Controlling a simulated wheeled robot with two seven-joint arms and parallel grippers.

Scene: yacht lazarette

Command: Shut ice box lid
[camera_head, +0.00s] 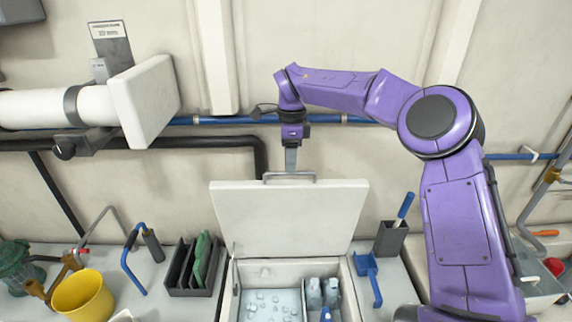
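The ice box lid (291,216) is a white panel standing open, raised at the back of the ice box (344,283). A grey bar handle (309,178) runs along the lid's top edge. My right gripper (291,161) points down at this handle from above, with its tips at or just behind the lid's top edge. I see its fingers edge-on, so I cannot tell whether they are open or closed on the handle. The ice box holds ice cubes (261,303) and several pale bottles (322,291). My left gripper is not in view.
A dark rack with a green item (201,259) stands left of the box, and a yellow bucket (84,297) is farther left. A blue scoop (369,271) and a grey holder (390,239) are close on the right. Pipes (215,121) run along the wall behind.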

